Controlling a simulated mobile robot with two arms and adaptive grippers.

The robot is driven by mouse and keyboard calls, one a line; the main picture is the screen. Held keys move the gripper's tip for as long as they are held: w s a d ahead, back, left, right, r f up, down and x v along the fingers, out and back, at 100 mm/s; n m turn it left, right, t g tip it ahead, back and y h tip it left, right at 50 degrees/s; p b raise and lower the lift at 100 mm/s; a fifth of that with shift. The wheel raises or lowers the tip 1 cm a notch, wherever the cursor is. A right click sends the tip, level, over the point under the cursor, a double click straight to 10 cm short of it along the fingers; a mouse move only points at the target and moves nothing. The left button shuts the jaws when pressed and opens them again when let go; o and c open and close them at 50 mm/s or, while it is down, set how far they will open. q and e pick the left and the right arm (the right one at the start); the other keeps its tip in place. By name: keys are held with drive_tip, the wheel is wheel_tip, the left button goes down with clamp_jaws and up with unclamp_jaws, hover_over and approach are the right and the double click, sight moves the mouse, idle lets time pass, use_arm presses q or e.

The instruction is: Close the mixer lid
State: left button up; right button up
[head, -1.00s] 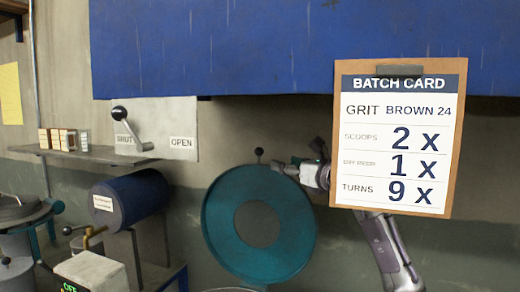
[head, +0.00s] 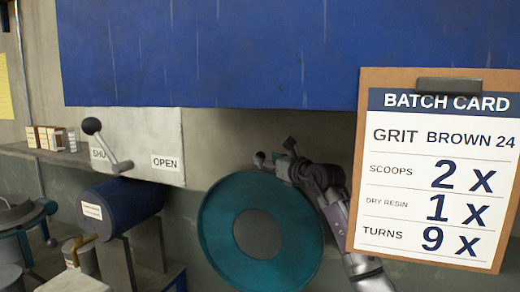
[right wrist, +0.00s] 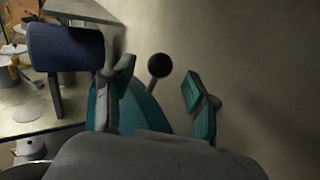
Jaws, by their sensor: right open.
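The teal round mixer lid (head: 300,240), with a grey centre, stands raised and tilted up, its face towards me. A small dark ball knob (head: 259,158) sticks up at its top edge. My right gripper (head: 278,157) is at the lid's top edge, just right of the knob. In the right wrist view, its fingers (right wrist: 158,88) are spread wide and the knob (right wrist: 159,66) shows between them, with part of the lid (right wrist: 146,108) behind the left finger. Whether a finger touches is unclear. The left gripper is out of view. The mixer bowl below is out of view.
A batch card board (head: 440,170) covers the right side. A blue hood (head: 210,50) hangs above. At left are a lever (head: 108,148) on a SHUT/OPEN plate, a blue drum (head: 125,205) and a shelf with small boxes (head: 50,137).

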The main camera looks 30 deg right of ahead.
sight(263, 157)
drive_tip(key=w, duration=0.1)
drive_tip(key=w+p, duration=0.1)
drive_tip(key=w, duration=0.1)
drive_tip(key=shift+a+r, duration=0.15)
drive_tip(key=shift+w+a, duration=0.15)
drive_tip(key=shift+w, duration=0.4)
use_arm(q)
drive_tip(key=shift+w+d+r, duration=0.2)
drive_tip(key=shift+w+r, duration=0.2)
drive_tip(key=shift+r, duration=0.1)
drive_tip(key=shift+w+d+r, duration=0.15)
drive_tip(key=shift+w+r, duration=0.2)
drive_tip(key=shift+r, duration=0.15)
use_arm(e)
clamp_jaws()
